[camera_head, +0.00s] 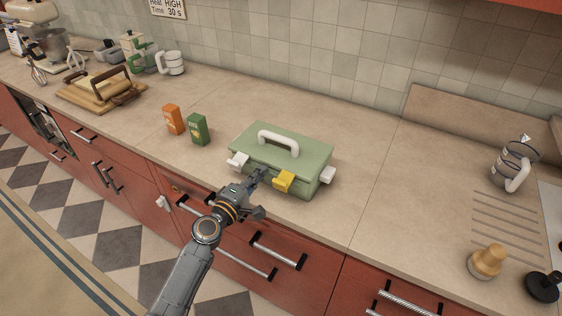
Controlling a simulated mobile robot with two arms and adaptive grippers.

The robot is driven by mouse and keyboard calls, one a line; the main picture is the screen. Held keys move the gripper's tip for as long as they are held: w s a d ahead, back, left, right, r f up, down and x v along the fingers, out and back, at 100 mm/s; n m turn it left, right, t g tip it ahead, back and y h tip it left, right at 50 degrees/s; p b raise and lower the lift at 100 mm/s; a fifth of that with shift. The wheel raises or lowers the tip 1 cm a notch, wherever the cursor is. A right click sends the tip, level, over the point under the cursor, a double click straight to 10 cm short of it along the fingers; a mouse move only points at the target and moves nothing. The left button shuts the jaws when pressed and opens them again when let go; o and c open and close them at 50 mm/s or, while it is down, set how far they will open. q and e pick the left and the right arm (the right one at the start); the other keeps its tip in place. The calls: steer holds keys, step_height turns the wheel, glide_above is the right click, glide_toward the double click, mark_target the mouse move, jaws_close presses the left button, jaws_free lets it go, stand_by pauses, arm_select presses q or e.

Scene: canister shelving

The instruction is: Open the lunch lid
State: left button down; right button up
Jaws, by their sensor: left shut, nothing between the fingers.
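A green lunch box (262,177) with a green lid (305,153) sits on the counter near its front edge. A white handle (279,138) stands on the lid, and the lid looks down on the box. A yellow latch (284,181) is on the front, with white latches at the left (237,160) and right (328,174). The latches stick outward from the box. My left gripper (262,178) is shut and empty at the front of the box, left of the yellow latch. I cannot tell whether it touches the box. My right gripper is not in view.
An orange carton (173,119) and a green carton (198,129) stand left of the box. A cutting board (100,94) lies farther left. At the right are a grey jug (514,165) and a wooden-topped tool (487,261). The counter right of the box is clear.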

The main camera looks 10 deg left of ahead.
arm_select(q)
steer(key=shift+r+p, duration=1.55)
steer(key=shift+r, duration=0.35)
steer(key=shift+w+r, duration=0.1)
steer(key=shift+r, duration=0.05)
steer(key=r+p, duration=0.1)
steer(key=r, duration=0.1)
steer(key=r+p, duration=0.1)
steer(key=p, duration=0.1)
steer(key=w+r+p, duration=0.1)
steer(key=r+p, duration=0.1)
steer(key=shift+w+d+r, duration=0.1)
steer(key=shift+d+r, duration=0.15)
steer(key=shift+r, duration=0.05)
steer(key=w+r+p, duration=0.1)
steer(key=r, duration=0.1)
steer(key=w+d+r+p, duration=0.1)
steer(key=w+r+p, duration=0.1)
steer(key=shift+w+d+r, duration=0.15)
steer(key=shift+r, duration=0.25)
stand_by(0.4)
